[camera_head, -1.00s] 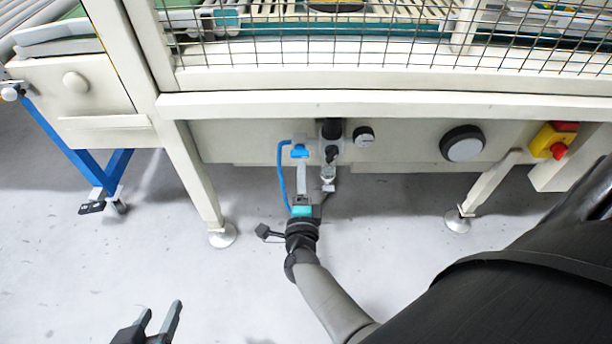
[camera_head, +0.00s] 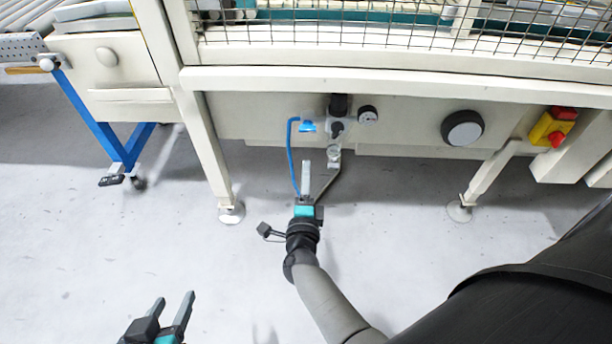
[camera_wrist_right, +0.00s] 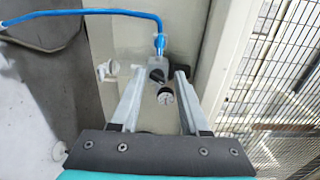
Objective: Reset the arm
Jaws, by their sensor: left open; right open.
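My right gripper (camera_head: 318,168) reaches up from the bottom centre in the head view, below the front panel of a cream machine frame. It is open and empty. In the right wrist view its two fingers (camera_wrist_right: 160,76) point at an air valve unit with a black knob (camera_wrist_right: 157,76), a blue hose (camera_wrist_right: 85,12) and a round gauge (camera_wrist_right: 165,96). The fingers look apart from the unit. My left gripper (camera_head: 172,308) shows at the bottom left of the head view, open and empty above the grey floor.
The cream frame (camera_head: 400,84) with wire mesh spans the top. A blue leg (camera_head: 88,120) stands left. The floor (camera_head: 110,240) around both grippers is clear.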

